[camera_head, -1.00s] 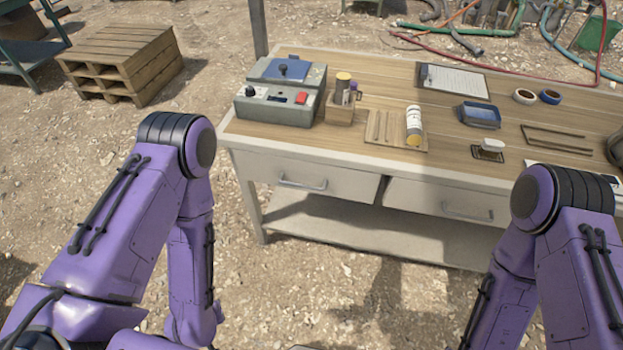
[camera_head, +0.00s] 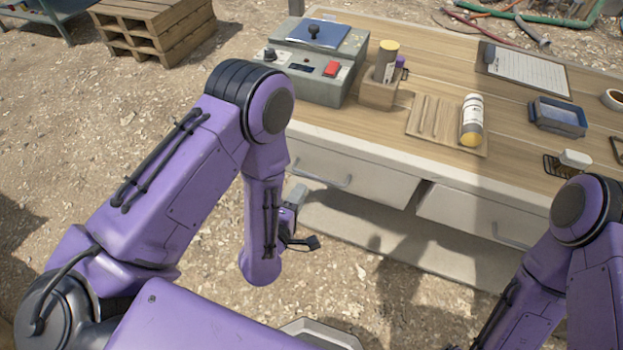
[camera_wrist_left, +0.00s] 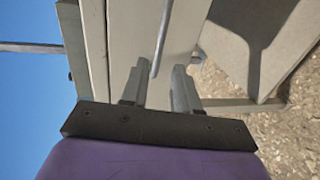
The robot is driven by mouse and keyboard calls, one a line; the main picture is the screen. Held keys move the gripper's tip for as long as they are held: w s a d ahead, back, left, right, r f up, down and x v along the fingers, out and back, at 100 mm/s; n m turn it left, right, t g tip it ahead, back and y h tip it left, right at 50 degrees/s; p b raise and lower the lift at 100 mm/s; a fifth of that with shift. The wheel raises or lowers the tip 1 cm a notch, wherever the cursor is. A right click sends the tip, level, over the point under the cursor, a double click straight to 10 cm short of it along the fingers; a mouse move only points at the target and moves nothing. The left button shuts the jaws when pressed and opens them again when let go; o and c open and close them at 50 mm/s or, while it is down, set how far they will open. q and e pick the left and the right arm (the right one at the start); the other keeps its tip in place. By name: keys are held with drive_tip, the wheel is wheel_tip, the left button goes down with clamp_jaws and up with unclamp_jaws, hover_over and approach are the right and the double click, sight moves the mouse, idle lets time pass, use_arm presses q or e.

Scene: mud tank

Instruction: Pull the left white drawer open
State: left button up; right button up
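The left white drawer (camera_head: 378,185) is in the table's front in the head view and looks shut. Its grey bar handle (camera_head: 322,172) is partly near my left forearm. My left gripper (camera_head: 297,194) is low in front of the drawer's left end, mostly hidden behind my forearm. In the left wrist view, the gripper (camera_wrist_left: 158,88) is open, its two fingers apart. The handle bar (camera_wrist_left: 161,40) reaches down toward the gap between the fingertips, with the pale drawer front (camera_wrist_left: 130,35) behind. I cannot tell whether they touch. My right gripper is out of view.
The workbench (camera_head: 345,143) carries a grey control box (camera_head: 325,88), a wooden holder (camera_head: 378,92), a bottle (camera_head: 472,118) and a blue tray (camera_head: 558,117). A second drawer (camera_head: 470,215) is to the right. A lower shelf (camera_head: 400,240) lies beneath. Wooden pallets (camera_head: 155,30) stand far left.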

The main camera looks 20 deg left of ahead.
sight(311, 176)
use_arm(q)
drive_tip(key=p+x, duration=0.1)
drive_tip(key=x, duration=0.7)
drive_tip(key=shift+w, duration=0.4)
drive_tip(key=shift+c, duration=0.3)
clamp_jaws()
